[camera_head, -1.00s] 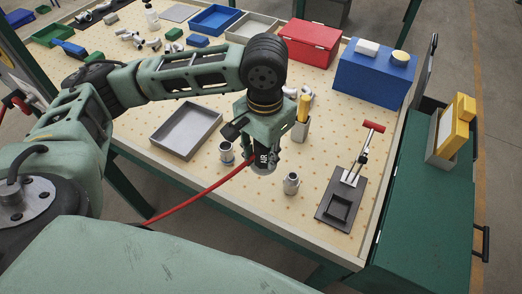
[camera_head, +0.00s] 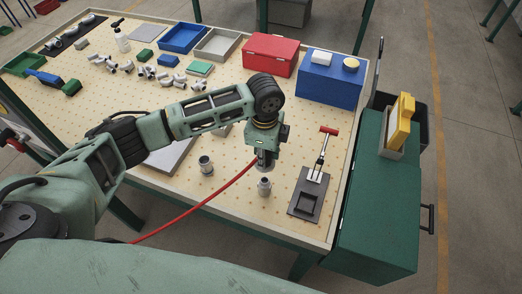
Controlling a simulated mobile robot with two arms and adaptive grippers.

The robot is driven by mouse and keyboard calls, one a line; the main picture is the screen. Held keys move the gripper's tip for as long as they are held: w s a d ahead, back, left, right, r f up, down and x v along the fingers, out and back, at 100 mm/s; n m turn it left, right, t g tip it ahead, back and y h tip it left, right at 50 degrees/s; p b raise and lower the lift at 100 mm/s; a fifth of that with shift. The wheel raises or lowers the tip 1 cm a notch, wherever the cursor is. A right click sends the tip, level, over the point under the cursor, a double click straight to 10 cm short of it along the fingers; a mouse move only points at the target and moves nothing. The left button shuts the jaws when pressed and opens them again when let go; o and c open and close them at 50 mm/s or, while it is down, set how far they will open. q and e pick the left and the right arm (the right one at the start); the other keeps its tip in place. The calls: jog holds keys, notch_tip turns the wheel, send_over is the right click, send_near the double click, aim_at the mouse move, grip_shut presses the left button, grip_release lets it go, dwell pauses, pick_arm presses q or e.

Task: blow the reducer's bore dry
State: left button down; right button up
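Two small grey metal fittings stand upright on the pegboard-like tabletop. One fitting (camera_head: 205,166) is left of my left gripper. The other fitting (camera_head: 264,187) is just in front of and below it; I cannot tell for sure which is the reducer. My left gripper (camera_head: 266,153) points down and is shut on a dark cylindrical air tool (camera_head: 265,161) with a red hose (camera_head: 205,203) running to the lower left. The tool appears above and behind the nearer fitting; its tip and any contact are unclear. My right gripper is not in view.
A black fixture with a red-handled clamp (camera_head: 305,197) stands to the right. A grey tray (camera_head: 165,158) is partly behind my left arm. A red box (camera_head: 270,55), a blue box (camera_head: 331,82) and several metal fittings lie farther back. A green cabinet (camera_head: 375,225) adjoins the table's right side.

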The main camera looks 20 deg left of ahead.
pick_arm(q)
jog(key=shift+d+f+m, duration=0.1)
jog(key=shift+m, duration=0.4)
jog(key=shift+w, duration=0.1)
jog(key=shift+p, duration=0.6)
jog(key=shift+f+b, duration=1.45)
jog(key=shift+f, duration=1.5)
jog(key=shift+f+b, duration=0.5)
jog(key=shift+f, duration=0.4)
jog(key=shift+f, duration=0.45)
dwell(1.3)
